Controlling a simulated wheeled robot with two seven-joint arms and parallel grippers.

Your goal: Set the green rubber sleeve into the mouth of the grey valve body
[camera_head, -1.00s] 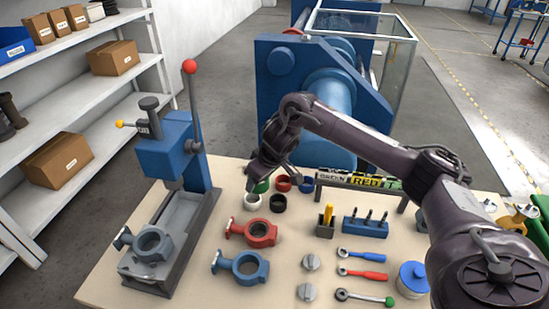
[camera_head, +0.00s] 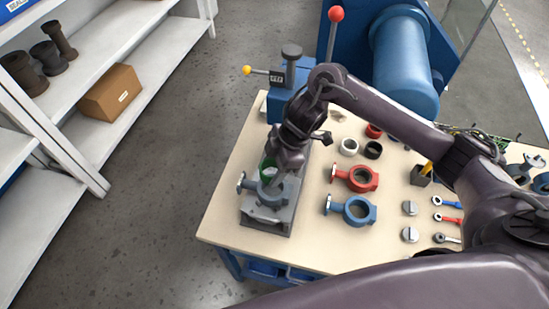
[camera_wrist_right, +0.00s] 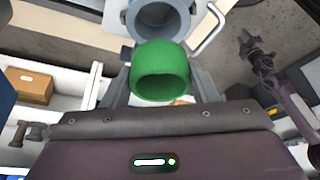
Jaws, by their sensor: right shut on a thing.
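The green rubber sleeve (camera_head: 268,167) is held in my right gripper (camera_head: 277,172), over the grey valve body (camera_head: 272,190) on the press base. In the right wrist view the sleeve (camera_wrist_right: 162,70) sits between the two fingers (camera_wrist_right: 162,84), its open end towards the camera. The ring of the grey valve body (camera_wrist_right: 141,22) shows just beyond the sleeve and is partly covered by it. I cannot tell whether sleeve and body touch. A dark arm of mine (camera_wrist_right: 268,68) shows at the right of the wrist view; its gripper is too small to read.
The blue press (camera_head: 292,80) with a red-knobbed lever stands behind the grey body. A red valve body (camera_head: 357,179), a blue valve body (camera_head: 355,210), a white sleeve (camera_head: 348,147) and a black sleeve (camera_head: 373,150) lie to the right. Shelves are at the left.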

